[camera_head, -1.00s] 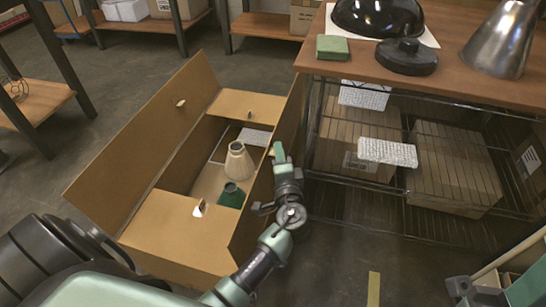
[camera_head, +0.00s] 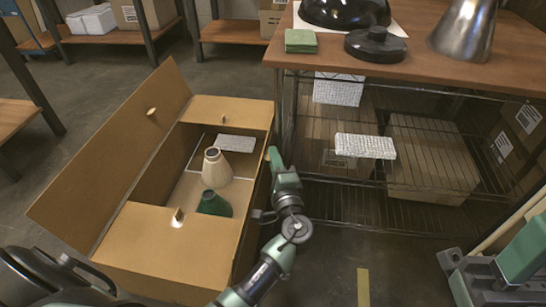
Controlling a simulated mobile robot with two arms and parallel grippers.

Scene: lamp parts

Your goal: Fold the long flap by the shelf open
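An open cardboard box (camera_head: 165,240) stands on the floor left of the shelf. Its far long flap (camera_head: 115,150) leans outward to the left, and its short end flaps (camera_head: 230,110) lie flat over the ends. The long flap by the shelf no longer stands up along the right edge; a narrow brown strip (camera_head: 255,205) shows there, and I cannot tell flap from side wall. My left gripper (camera_head: 273,157) is at that right edge, seen edge-on, so its opening is unclear. My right gripper (camera_head: 470,275) shows partly at the lower right, its fingers unclear.
A cream shade (camera_head: 216,170) and a green shade (camera_head: 214,203) are inside the box. The wooden-topped wire shelf (camera_head: 420,75) stands close on the right, holding boxes and white packets. A narrow floor gap separates it from the box.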

